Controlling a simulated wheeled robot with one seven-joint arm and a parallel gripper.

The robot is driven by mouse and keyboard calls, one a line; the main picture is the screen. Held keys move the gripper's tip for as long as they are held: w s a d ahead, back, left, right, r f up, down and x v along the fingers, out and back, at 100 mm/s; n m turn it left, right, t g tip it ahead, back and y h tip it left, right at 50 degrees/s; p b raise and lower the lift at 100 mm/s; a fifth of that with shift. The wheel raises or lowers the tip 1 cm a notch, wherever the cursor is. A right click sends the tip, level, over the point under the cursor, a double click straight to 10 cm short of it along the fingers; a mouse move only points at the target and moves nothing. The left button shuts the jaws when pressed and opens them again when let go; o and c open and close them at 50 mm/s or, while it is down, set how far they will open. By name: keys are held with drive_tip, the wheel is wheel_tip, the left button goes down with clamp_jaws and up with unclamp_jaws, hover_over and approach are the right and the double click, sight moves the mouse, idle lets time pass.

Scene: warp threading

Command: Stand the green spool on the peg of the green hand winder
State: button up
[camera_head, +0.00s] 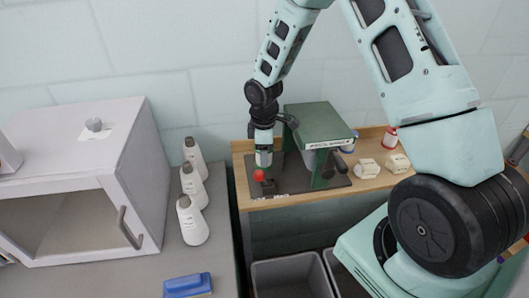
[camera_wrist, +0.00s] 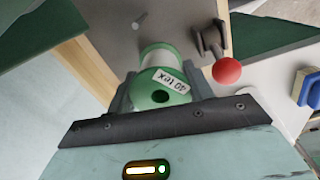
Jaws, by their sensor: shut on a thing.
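The green spool (camera_wrist: 160,88) has pale thread and a label reading "40 tex". Its near green flange, with a dark centre hole, faces the wrist camera. My gripper (camera_wrist: 160,90) is shut on it, one finger on each side. In the head view my gripper (camera_head: 263,148) hangs with the spool over the left part of the green hand winder (camera_head: 318,125). A thin grey peg (camera_wrist: 139,20) rises from the winder's grey base plate in the wrist view; the spool appears beside it, not around it.
A red-knobbed lever (camera_wrist: 227,70) stands close to the spool on the base plate. Grey bins (camera_head: 290,278) are below.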

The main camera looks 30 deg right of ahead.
drive_tip(key=shift+s+a+f, duration=0.1)
drive_tip(key=shift+s+f, duration=0.2)
drive_tip(key=shift+f, duration=0.45)
drive_tip(key=shift+s+a+f, duration=0.1)
drive_tip(key=shift+s+f, duration=0.15)
drive_tip(key=shift+f, duration=0.5)
drive_tip(key=o, duration=1.1)
drive_tip(key=shift+c, duration=0.2)
drive_tip(key=shift+w+r, duration=0.15)
drive_tip(key=shift+r, duration=0.35)
wheel_tip(320, 180, up, 19)
drive_tip(key=b, duration=0.2)
drive_tip(key=shift+w+r, duration=0.2)
